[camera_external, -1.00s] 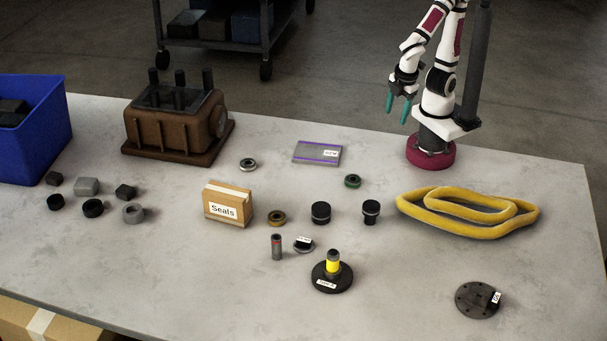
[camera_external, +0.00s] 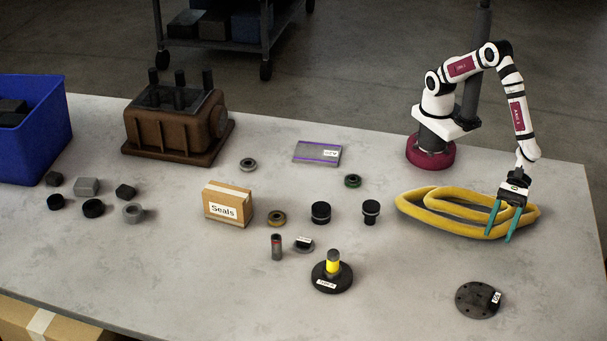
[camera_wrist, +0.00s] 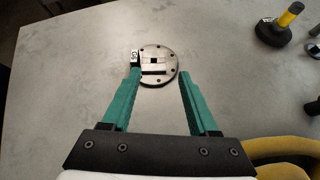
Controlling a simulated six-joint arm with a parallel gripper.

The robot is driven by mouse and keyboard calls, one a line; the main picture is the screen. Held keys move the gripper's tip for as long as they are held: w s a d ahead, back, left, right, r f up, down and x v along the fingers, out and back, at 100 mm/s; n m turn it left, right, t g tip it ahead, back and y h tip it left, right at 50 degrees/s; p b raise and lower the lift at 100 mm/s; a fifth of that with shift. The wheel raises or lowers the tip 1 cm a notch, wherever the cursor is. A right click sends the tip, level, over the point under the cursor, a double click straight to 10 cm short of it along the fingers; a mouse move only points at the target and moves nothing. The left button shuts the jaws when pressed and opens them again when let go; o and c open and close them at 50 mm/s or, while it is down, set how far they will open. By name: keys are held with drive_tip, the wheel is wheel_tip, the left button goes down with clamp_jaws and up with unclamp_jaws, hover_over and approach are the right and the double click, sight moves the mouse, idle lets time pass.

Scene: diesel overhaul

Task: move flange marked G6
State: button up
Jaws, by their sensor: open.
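The flange marked G6 (camera_external: 474,301) is a dark round disc with bolt holes and a raised block with a white label. It lies flat at the front right of the table in the external view. In the wrist view the flange (camera_wrist: 160,66) shows ahead of the fingertips, its G6 label on the left. My gripper (camera_external: 500,238) has teal fingers, open and empty, pointing down over the right part of the yellow hose loops. The gripper (camera_wrist: 158,72) stands apart from the flange; the left fingertip overlaps its edge in the wrist view.
Yellow hose loops (camera_external: 420,212) lie just below and beside my gripper; they also show in the wrist view (camera_wrist: 285,150). A black-based post with a yellow band (camera_external: 332,275) stands left of the flange. Table surface around the flange is clear.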

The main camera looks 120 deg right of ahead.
sight(489, 291)
drive_tip(key=s+a+n, duration=0.1)
drive_tip(key=s+a+f, duration=0.1)
drive_tip(key=s+a+n+y, duration=0.1)
drive_tip(key=s, duration=0.1)
drive_tip(key=shift+f+n+g, duration=0.3)
drive_tip(key=shift+w, duration=0.15)
drive_tip(key=x, duration=1.5)
drive_tip(key=shift+w+a+f, duration=0.15)
drive_tip(key=shift+w, duration=0.1)
clamp_jaws()
idle(0.5)
